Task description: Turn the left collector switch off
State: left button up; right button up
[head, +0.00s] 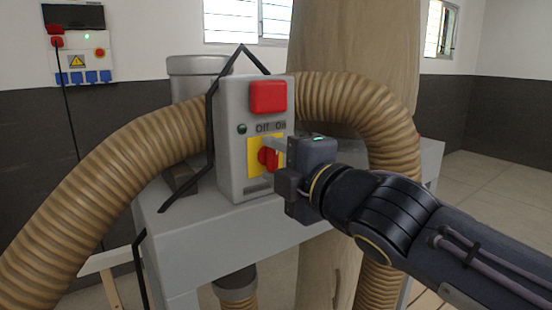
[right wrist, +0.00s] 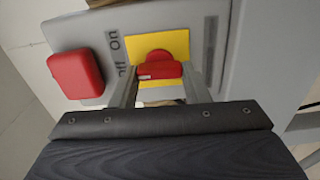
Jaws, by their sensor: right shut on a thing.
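A grey switch box (head: 230,132) stands on the grey collector frame. It has a red rotary switch (head: 267,158) on a yellow plate (head: 252,146), a red square button (head: 268,97) above it, and Off and On lettering between them. My right gripper (head: 272,152) reaches in from the right and is shut on the rotary switch. In the right wrist view the red switch (right wrist: 158,66) sits between the two fingers, with the yellow plate (right wrist: 172,42) behind it. The fingers hide part of the knob in the head view. My left gripper is not in view.
Ribbed tan hoses (head: 110,175) curve away on both sides of the box. A large beige bag (head: 350,45) hangs behind. The collector frame (head: 200,235) lies below the box. A wall socket panel (head: 82,62) with a red plug is at the upper left.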

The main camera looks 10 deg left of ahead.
jog(key=shift+f, duration=0.1)
dwell(0.5)
jog(key=o, duration=1)
jog(key=shift+s, duration=0.1)
jog(key=p+v, duration=0.4)
jog(key=v, duration=0.3)
jog(key=shift+s+d+p, duration=0.25)
jog(key=shift+d+p, duration=0.05)
jog(key=shift+d, duration=0.05)
